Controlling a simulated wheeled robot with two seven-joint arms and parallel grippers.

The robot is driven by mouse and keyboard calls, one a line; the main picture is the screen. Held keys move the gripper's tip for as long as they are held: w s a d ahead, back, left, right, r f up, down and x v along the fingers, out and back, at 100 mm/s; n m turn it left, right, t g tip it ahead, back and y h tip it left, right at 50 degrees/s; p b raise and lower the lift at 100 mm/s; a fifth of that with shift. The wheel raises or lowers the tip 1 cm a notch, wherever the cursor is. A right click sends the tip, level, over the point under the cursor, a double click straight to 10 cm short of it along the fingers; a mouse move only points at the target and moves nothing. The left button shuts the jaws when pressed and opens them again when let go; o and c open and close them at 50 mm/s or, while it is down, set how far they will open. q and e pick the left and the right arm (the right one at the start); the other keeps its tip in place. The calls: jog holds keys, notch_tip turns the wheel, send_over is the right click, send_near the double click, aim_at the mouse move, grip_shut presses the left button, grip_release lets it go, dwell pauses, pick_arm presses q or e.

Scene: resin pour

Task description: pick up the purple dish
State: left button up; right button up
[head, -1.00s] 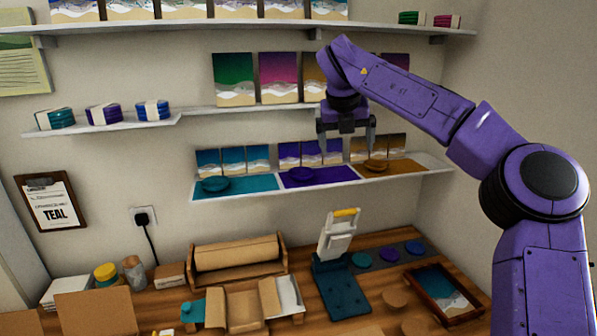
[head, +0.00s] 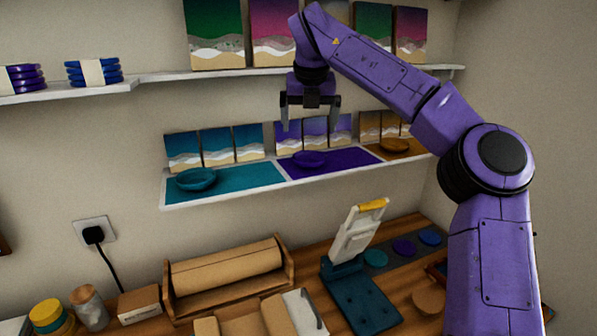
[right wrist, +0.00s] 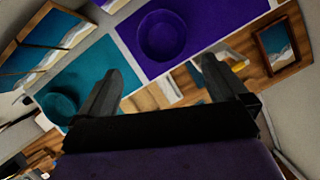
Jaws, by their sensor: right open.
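The purple dish (head: 309,159) sits on the purple mat (head: 343,160) in the middle of the lower shelf. In the right wrist view the round purple dish (right wrist: 162,35) lies on its mat, beyond the fingertips and apart from them. My right gripper (head: 309,124) is open and empty, pointing down above the shelf, just over the purple dish. Its two fingers (right wrist: 166,78) also show in the right wrist view. My left gripper is not in view.
A teal dish (head: 196,179) on a teal mat (head: 250,177) is to the left, and a brown dish (head: 395,144) is to the right. Small pictures (head: 316,131) lean behind them. An upper shelf (head: 160,76) runs above. A wooden bench (head: 400,236) with tools is below.

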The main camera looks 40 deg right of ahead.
aim_at(309, 156)
jog(key=p+x, duration=0.1)
jog(key=x, duration=0.6)
jog(key=p+x, duration=0.1)
jog(key=x, duration=0.2)
jog(key=shift+w+d+f+p, duration=0.15)
jog(key=shift+d+f+p, duration=0.1)
jog(key=shift+d+p, duration=0.15)
jog(key=shift+w+d+f, duration=0.1)
jog(key=shift+d+f, duration=0.05)
jog(key=c, duration=0.8)
